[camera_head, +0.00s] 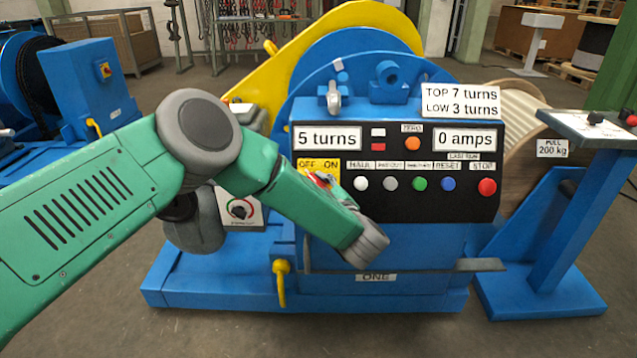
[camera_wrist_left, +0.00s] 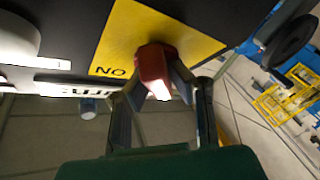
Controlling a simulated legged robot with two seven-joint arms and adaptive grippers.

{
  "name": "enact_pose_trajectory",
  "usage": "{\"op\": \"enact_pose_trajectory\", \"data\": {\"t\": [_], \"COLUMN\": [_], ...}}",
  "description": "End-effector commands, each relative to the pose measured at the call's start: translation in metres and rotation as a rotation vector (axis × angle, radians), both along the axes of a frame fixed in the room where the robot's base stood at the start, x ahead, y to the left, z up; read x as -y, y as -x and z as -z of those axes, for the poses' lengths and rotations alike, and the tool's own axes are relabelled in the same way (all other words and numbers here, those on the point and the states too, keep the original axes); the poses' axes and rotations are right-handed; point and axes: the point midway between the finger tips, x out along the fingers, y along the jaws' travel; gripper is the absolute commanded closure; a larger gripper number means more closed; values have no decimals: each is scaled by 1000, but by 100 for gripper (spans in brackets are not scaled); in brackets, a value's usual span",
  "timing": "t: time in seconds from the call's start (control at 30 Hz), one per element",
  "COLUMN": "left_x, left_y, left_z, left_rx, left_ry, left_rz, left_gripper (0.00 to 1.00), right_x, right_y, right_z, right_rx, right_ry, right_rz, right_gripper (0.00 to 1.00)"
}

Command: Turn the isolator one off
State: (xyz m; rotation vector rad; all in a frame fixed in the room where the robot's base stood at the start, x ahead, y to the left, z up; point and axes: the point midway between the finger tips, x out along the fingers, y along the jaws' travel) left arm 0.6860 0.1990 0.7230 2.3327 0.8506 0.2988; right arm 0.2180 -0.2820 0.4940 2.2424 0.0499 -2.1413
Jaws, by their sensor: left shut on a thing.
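The isolator is a yellow plate (camera_head: 331,163) marked OFF on the left and ON on the right, at the left end of the black panel on the blue machine labelled ONE. Its red handle (camera_wrist_left: 153,68) shows in the left wrist view, in front of the yellow plate (camera_wrist_left: 126,35), with the ON lettering upside down. My left gripper (camera_wrist_left: 158,84) is shut on the red handle, one finger on each side. In the head view my green arm and wrist cover most of the handle, so its exact angle is hard to tell. My right gripper is not in view.
The panel has a row of buttons, including a red stop button (camera_head: 487,187), and displays reading 5 turns and 0 amps. A grey box with a dial (camera_head: 240,209) is beside my arm. A blue stand (camera_head: 572,225) with a control top is at right.

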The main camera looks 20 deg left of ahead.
Motion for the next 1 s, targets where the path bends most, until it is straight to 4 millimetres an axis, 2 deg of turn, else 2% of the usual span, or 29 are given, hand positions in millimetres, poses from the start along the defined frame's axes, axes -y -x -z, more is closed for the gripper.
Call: {"op": "enact_pose_trajectory", "data": {"t": [0.03, 0.5, 0.53, 0.57, 0.87, 1.0], "left_x": [-1, -2, -2, -2, -1, 6], "left_y": [-1, -1, -1, -1, -1, 6], "left_z": [-5, -4, -4, -4, 0, 0], "left_rx": [12, 15, 14, 14, 6, 5], "left_ry": [3, 11, 11, 12, 12, 13], "left_rz": [-9, -14, -15, -14, -10, -8], "left_gripper": [100, 100, 73, 64, 64, 64], "right_x": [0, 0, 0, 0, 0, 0], "right_y": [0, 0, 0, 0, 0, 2], "right_z": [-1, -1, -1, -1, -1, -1], "right_rx": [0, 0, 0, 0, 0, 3], "right_ry": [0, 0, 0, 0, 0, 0], "right_rz": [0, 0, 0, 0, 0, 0], "right_gripper": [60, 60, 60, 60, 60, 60]}}
